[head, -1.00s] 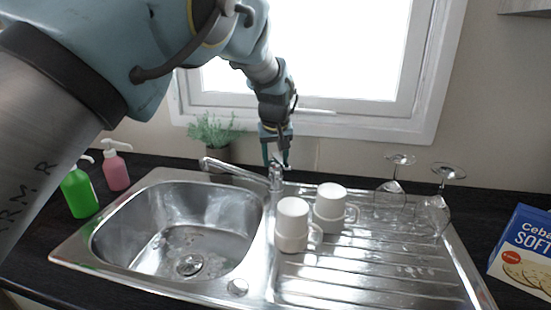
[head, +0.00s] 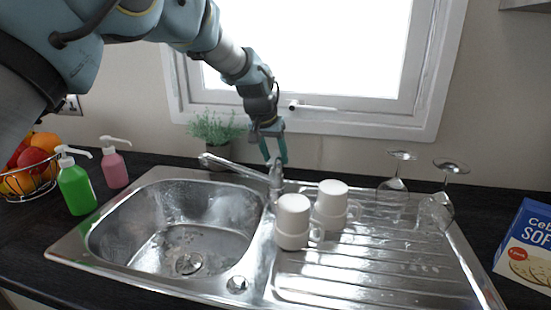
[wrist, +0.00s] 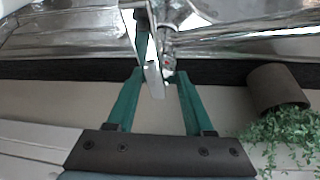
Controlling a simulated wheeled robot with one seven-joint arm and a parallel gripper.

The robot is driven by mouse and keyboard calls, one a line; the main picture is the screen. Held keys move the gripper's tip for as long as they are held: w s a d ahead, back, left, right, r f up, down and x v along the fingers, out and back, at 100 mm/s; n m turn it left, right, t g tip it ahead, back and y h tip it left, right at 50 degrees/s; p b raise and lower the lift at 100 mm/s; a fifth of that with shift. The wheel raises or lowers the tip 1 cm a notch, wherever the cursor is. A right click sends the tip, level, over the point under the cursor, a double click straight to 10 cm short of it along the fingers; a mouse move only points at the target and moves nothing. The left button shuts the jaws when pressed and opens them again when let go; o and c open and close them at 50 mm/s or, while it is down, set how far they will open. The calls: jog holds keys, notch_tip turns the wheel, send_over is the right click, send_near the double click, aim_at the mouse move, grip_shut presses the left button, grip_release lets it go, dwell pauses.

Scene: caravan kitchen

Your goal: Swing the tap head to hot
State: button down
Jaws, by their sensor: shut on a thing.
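The chrome tap (head: 276,176) stands at the back of the steel sink, and its spout (head: 228,167) points left over the basin. My gripper (head: 275,162) reaches down from behind onto the top of the tap. In the wrist view, the green fingers of my gripper (wrist: 158,75) stand on either side of the pale tap head lever (wrist: 154,82), shut on it. The tap body (wrist: 167,40) also shows there, just beyond the fingertips. The exact contact on the lever is hard to see.
White mugs (head: 293,220) stand on the drainer right of the tap, with upturned glasses (head: 395,185) farther right. A potted plant (head: 215,135) is behind the spout. The window handle (head: 310,106) is close to my wrist. Soap bottles (head: 75,185) and a fruit basket (head: 28,170) stand left.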

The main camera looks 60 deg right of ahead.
jog(key=m, duration=0.1)
jog(key=m+g, duration=0.1)
jog(key=m, duration=0.1)
jog(key=shift+w+m, duration=0.25)
jog(key=shift+m, duration=0.05)
jog(key=shift+d+m+g+y+p, duration=0.1)
jog(key=shift+m+g+y+p, duration=0.3)
jog(key=shift+m, duration=0.75)
jog(key=shift+d+m+g+y+p, duration=0.1)
jog(key=shift+m+g+p, duration=0.5)
jog(key=shift+m, duration=0.55)
jog(key=shift+c, duration=1.4)
grip_release()
jog(key=b+v, duration=0.3)
jog(key=v, duration=0.7)
jog(key=shift+r, duration=0.35)
